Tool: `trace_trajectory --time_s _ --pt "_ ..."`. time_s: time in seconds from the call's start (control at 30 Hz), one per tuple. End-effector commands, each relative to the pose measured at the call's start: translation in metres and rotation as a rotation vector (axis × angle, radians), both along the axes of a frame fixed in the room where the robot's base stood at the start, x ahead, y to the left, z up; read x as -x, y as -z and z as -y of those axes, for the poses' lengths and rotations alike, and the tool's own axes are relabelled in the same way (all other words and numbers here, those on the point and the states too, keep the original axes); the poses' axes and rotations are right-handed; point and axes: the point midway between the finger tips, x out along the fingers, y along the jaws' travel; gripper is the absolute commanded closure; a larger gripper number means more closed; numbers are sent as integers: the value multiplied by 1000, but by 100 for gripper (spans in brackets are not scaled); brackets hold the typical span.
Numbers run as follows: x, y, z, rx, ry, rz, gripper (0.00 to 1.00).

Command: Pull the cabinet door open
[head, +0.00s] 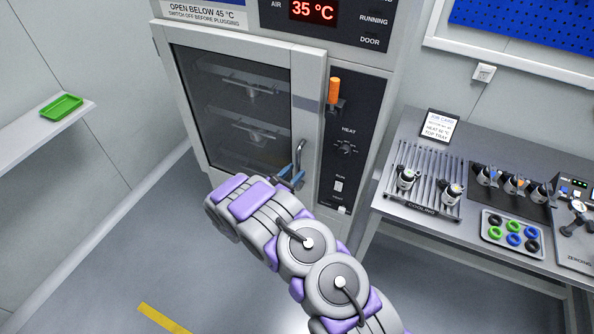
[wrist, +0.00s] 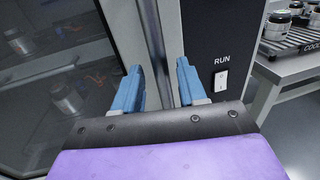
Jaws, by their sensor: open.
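The cabinet door (head: 240,108) is shut, with a dark glass window in a light grey frame; its glass also fills the left of the wrist view (wrist: 55,70). A metal bar handle (head: 300,155) stands upright low on the door's right side. My gripper (head: 291,172) is at the handle with its blue fingers open. In the wrist view the open fingers of my gripper (wrist: 158,72) stand on either side of a grey upright bar (wrist: 153,40), which looks like the handle. I cannot tell whether either finger touches it. My arm hides the door's lower right corner.
A control panel (head: 352,130) with an orange-handled lever (head: 333,92) and a RUN switch (wrist: 221,81) adjoins the door on the right. The display (head: 313,10) reads 35 °C. A workbench (head: 400,212) stands at right, a shelf with a green tray (head: 62,107) at left. Floor before the cabinet's left is clear.

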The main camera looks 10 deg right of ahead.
Motion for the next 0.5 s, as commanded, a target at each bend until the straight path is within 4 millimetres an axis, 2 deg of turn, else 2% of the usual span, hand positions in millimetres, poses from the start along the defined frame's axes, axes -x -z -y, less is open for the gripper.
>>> trace_trajectory --time_s 0.2,0.5 --pt "-14 0 15 1 0 0 59" --pt "-16 0 17 1 0 0 59"
